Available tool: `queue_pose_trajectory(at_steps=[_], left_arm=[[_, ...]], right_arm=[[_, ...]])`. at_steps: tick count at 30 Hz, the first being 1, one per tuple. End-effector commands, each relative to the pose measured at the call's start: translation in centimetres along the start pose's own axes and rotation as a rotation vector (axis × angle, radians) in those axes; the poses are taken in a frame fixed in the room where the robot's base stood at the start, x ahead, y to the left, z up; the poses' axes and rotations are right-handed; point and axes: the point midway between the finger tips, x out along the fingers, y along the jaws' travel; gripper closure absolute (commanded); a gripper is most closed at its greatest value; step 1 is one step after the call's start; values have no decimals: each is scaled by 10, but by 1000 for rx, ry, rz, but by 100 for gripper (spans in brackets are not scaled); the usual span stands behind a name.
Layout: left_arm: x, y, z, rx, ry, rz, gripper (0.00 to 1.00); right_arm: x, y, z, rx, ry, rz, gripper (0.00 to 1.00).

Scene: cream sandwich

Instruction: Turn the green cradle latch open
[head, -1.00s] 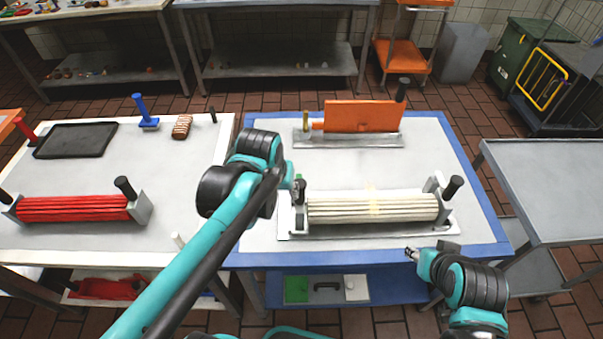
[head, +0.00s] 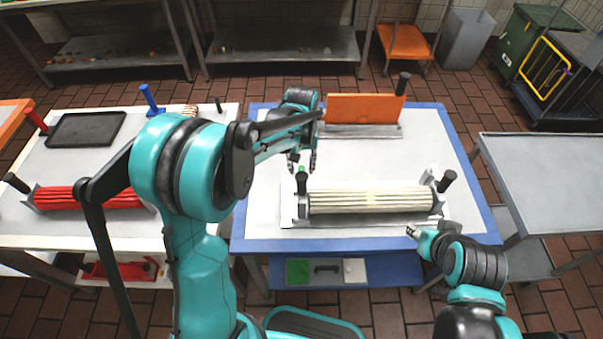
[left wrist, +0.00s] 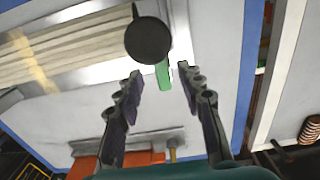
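The green cradle latch (head: 301,169) shows as a small green piece at the left end of the cream ribbed roller (head: 370,201), by a black knob. In the left wrist view the green latch (left wrist: 162,76) sticks out beside the round black knob (left wrist: 148,40). My left gripper (head: 302,166) hangs at the latch from the far side. In the left wrist view its fingers (left wrist: 159,76) are apart, with the green latch showing between their tips; I cannot tell whether they touch it. My right gripper (head: 412,231) is at the table's front edge, too small to tell its opening.
An orange block (head: 362,108) stands on a metal plate behind the roller. A black handle (head: 448,178) rises at the roller's right end. The blue-edged table (head: 440,145) is clear between them. A red roller (head: 90,196) lies on the left table.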

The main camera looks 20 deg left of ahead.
Motion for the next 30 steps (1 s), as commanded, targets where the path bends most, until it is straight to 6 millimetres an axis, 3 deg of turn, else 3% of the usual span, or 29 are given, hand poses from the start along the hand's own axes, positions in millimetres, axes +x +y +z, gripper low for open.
queue_pose_trajectory(at_steps=[6,17,21,22,30], left_arm=[[31,0,0,0,1,0,62],[36,0,0,1,1,0,62],[36,0,0,1,1,0,96],[36,0,0,1,1,0,100],[36,0,0,8,1,0,100]], right_arm=[[8,0,6,0,0,0,60],[9,0,6,0,0,0,60],[9,0,6,0,0,0,60],[9,0,6,0,0,0,60],[9,0,6,0,0,0,60]])
